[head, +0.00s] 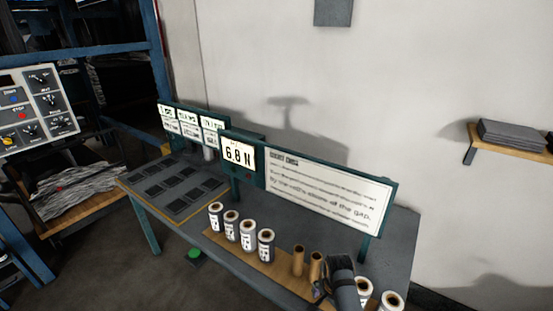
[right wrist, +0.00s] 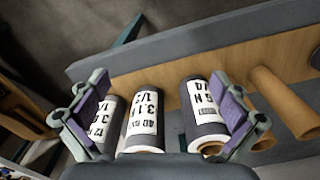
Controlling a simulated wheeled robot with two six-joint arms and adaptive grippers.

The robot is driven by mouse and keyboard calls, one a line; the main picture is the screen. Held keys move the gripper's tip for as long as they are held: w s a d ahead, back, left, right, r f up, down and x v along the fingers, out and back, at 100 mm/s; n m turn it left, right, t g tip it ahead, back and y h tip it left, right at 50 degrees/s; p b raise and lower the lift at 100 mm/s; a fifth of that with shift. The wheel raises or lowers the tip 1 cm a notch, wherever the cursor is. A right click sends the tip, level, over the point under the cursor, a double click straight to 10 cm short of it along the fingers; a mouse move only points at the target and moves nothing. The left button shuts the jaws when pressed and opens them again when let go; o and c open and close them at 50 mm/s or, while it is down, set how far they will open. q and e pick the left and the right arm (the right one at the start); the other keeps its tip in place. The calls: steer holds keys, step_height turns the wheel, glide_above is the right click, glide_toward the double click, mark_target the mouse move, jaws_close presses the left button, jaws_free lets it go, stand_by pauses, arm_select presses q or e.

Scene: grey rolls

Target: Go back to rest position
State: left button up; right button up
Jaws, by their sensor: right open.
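My right gripper (head: 322,290) hangs over the front right of the grey table (head: 385,235), beside the brown tubes. In the right wrist view it (right wrist: 161,88) is open, its purple-padded fingers spread wide. My left gripper is not in view.
Several labelled rolls (head: 248,235) stand along a wooden strip, with two bare brown tubes (head: 298,260) and more rolls (head: 391,302) to the right. A long sign (head: 330,190) and a 6.8 N display (head: 238,152) stand behind. A wall shelf (head: 500,143) is at right.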

steer(key=s+d+f+n+b, duration=0.1)
steer(key=s+f+n+b, duration=0.1)
steer(key=s+f, duration=0.5)
steer(key=s+d+f+n+b, duration=0.2)
steer(key=s+f, duration=0.1)
steer(key=f, duration=0.9)
steer(key=s+d+f+n+b, duration=0.1)
steer(key=s+f+n+b, duration=0.1)
steer(key=s+f, duration=0.55)
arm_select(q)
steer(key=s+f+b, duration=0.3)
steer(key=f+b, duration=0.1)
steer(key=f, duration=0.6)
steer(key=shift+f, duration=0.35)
arm_select(e)
steer(key=s+d+f+n, duration=0.2)
steer(key=s+d+f, duration=0.1)
steer(key=s+f, duration=0.5)
steer(key=s+d+f+n+t, duration=0.1)
steer(key=s+d+f+n, duration=0.2)
steer(key=s+f, duration=0.4)
steer(key=s+d, duration=0.1)
steer(key=s, duration=0.6)
steer(key=shift+s+d+f, duration=0.15)
steer(key=shift+d+f, duration=0.15)
steer(key=shift+f, duration=0.1)
